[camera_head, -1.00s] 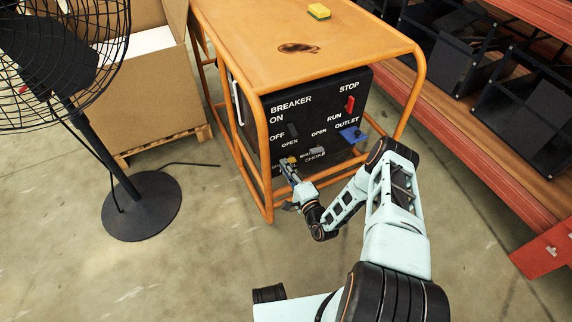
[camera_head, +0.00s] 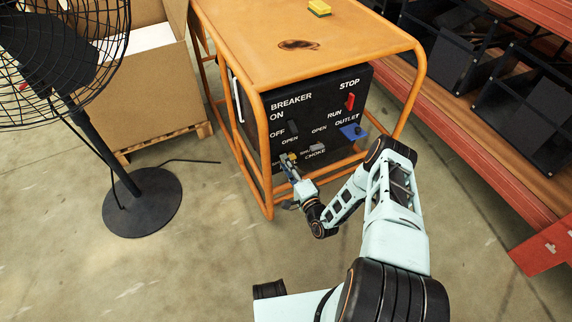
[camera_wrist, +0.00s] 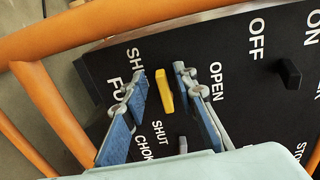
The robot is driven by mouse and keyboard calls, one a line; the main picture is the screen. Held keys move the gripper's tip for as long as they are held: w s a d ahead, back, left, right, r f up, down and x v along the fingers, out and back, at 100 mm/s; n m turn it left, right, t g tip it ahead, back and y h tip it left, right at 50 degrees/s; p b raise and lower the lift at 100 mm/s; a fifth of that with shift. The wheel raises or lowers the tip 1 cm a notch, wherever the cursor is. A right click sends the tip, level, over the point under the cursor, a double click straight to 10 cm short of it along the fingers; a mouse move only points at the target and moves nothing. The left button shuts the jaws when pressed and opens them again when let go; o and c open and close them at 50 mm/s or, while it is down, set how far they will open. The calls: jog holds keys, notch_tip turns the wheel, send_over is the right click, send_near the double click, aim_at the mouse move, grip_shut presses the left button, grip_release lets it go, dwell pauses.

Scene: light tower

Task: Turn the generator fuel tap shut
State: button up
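The yellow fuel tap handle (camera_wrist: 164,92) stands on the black generator panel (camera_wrist: 265,110). In the wrist view its long side runs nearly up and down the picture. An OPEN label lies to its right and a SHUT label below it. A label starting "FU" is partly hidden by the left finger. My gripper (camera_wrist: 160,72) is open, with one blue-padded finger on each side of the handle. Gaps show between handle and fingers. In the head view my gripper (camera_head: 286,158) is at the panel's lower left, where the tap is small and partly covered.
The orange generator frame (camera_head: 262,150) surrounds the panel, with a bar close to my gripper. A grey choke knob (camera_head: 317,148), red stop switch (camera_head: 350,103) and blue outlet (camera_head: 353,131) sit to the right. A fan (camera_head: 142,203) stands left. Floor in front is clear.

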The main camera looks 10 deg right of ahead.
jog(key=shift+r, duration=0.1)
notch_tip(320, 180, up, 10)
jog(key=shift+f, duration=0.1)
dwell(0.5)
